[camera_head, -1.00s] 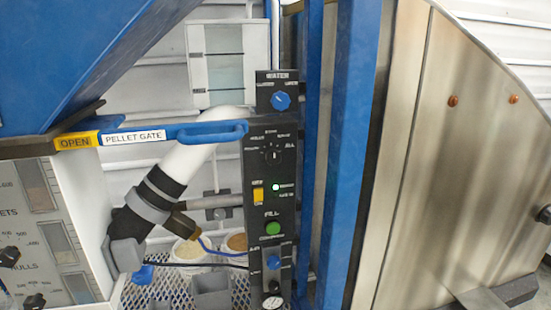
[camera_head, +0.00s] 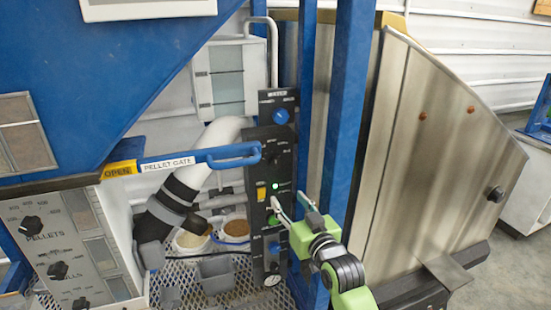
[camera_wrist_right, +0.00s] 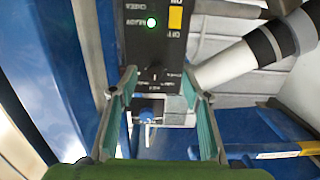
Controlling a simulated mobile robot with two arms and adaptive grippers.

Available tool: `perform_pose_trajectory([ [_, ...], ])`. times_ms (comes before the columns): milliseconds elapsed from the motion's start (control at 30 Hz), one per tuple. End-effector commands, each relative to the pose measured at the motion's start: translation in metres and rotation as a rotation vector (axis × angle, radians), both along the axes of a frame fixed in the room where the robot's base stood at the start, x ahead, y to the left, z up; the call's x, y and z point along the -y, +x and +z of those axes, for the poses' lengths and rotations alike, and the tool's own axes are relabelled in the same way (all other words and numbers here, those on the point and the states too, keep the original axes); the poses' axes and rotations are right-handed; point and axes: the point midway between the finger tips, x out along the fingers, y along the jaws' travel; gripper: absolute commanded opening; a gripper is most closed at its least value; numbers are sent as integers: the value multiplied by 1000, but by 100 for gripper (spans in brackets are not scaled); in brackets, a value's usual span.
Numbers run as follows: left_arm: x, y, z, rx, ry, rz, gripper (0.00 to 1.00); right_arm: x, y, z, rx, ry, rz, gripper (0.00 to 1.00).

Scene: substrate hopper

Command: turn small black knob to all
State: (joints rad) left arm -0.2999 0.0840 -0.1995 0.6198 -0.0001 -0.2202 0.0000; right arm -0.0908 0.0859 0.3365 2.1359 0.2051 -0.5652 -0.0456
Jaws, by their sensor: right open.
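The small black knob (camera_head: 272,158) is on the upper part of the dark control panel (camera_head: 257,190), beside the end of the blue pellet gate handle. In the right wrist view, the knob (camera_wrist_right: 155,75) appears between the open fingertips, farther off on the panel; its printed labels are too small to read surely. My right gripper (camera_head: 287,202) is open and empty in front of the panel, lower than the knob, near the green button (camera_head: 272,222). The right gripper also shows in its wrist view (camera_wrist_right: 158,79). My left gripper is not in view.
The blue pellet gate handle (camera_head: 232,154) sticks out just left of the knob. A blue post (camera_head: 350,110) stands right of the panel.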

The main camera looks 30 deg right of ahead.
Motion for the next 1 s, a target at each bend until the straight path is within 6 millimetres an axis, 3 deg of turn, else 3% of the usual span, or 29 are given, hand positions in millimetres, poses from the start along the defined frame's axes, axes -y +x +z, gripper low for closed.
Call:
perform_pose_trajectory([
  [33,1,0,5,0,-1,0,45,2,-4,21,26,-6,-5,44],
  [167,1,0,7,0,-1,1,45,4,-7,42,57,-15,-10,44],
  [367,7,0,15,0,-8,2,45,9,10,44,59,-14,-10,44],
  [1000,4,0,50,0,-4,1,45,31,108,44,58,-14,-9,44],
])
